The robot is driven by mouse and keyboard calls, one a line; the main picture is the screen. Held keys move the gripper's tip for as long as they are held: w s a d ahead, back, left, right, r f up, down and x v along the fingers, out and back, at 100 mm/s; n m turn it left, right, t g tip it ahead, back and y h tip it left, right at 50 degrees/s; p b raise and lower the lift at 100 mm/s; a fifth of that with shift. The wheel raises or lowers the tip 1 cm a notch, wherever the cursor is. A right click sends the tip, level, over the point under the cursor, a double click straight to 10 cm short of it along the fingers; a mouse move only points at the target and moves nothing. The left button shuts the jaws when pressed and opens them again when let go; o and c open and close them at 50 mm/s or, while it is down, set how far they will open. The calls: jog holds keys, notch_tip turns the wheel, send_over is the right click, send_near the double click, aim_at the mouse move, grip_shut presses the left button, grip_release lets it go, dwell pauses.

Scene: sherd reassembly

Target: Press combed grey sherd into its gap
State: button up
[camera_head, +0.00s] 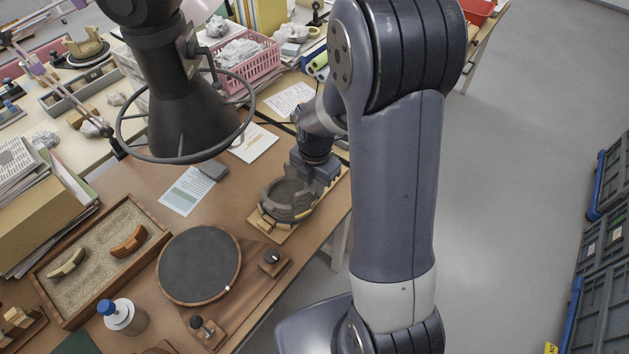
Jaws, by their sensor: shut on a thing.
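A partly rebuilt grey vessel (287,213) sits on a pale wooden board (257,226) near the table's right edge. Its rim is uneven. My gripper (309,184) is at the vessel's back right side, low and close against the wall. It is shut on a grey piece, which I take to be the combed grey sherd. The jaws and the vessel wall hide most of that piece. I cannot make out its comb marks, or whether it is seated in the gap.
A sand tray (93,199) at left holds a cream sherd (67,263) and a red-brown sherd (129,241). A dark turntable (199,264) stands in front of the vessel. A black lamp-like fixture with a ring (186,120) hangs at upper left. A blue-capped bottle (122,316) stands front left.

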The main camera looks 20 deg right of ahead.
aim_at(311, 197)
jog(key=shift+w+a+f+b, duration=0.1)
jog(key=shift+w+f+b, duration=0.05)
jog(key=shift+f+b, duration=1.1)
jog(key=shift+w+a+f+b, duration=0.1)
jog(key=shift+f+b, duration=0.7)
jog(key=shift+f, duration=0.85)
jog(key=shift+w+a+f, duration=0.1)
jog(key=shift+w+a, duration=0.05)
jog(key=shift+w, duration=0.1)
jog(key=shift+f+b, duration=0.4)
jog(key=shift+b, duration=0.1)
dwell(0.8)
jog(key=o, duration=0.9)
jog(key=shift+r, duration=0.15)
notch_tip(311, 197, up, 11)
jog(key=shift+f, duration=0.2)
jog(key=shift+f, duration=0.15)
